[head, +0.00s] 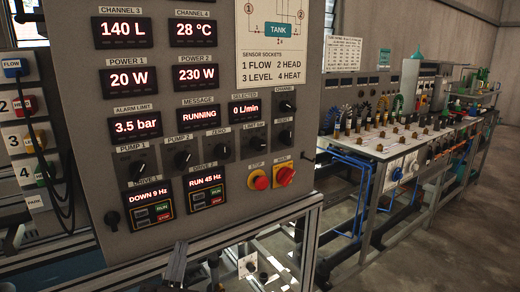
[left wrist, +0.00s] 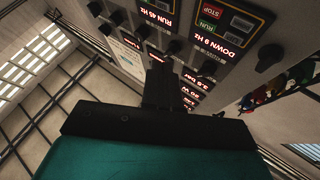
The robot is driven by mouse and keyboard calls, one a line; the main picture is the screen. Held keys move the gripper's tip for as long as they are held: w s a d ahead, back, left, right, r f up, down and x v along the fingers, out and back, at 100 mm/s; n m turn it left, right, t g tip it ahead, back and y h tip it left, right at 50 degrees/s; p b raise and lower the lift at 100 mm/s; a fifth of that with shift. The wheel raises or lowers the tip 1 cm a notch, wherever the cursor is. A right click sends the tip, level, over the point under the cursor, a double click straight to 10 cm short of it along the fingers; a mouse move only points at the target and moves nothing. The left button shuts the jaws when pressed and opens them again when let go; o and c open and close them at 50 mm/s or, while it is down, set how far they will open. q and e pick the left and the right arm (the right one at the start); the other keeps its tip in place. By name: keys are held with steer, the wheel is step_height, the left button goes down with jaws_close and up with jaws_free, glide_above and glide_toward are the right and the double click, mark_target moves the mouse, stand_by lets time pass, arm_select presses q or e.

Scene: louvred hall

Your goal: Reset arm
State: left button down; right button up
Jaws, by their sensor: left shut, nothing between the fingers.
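My left gripper (head: 176,262) shows at the bottom of the head view, dark and pointing up, in front of the lower edge of the grey control panel (head: 225,75). In the left wrist view its black fingers (left wrist: 161,82) are together with nothing between them, below the panel's knobs and displays. I cannot tell how far the fingertips are from the panel face. My right gripper is in neither view.
The panel carries lit displays, several knobs, a yellow-and-red stop button (head: 258,180) and a red rotary switch (head: 285,175). Coloured sockets with hanging cables (head: 45,150) are at the left. A long bench (head: 375,150) with fittings stands at the right. Floor (head: 455,235) is clear at the far right.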

arm_select(q)
steer(key=s+a+f+g, duration=0.1)
steer(key=s+f+g, duration=0.5)
steer(key=f, duration=0.7)
steer(key=s+a+f+g, duration=0.2)
steer(key=s+f+g, duration=0.4)
steer(key=s+f, duration=0.5)
step_height(320, 180, down, 3)
steer(key=shift+r+n+g, duration=0.2)
steer(key=shift+n+g, duration=0.2)
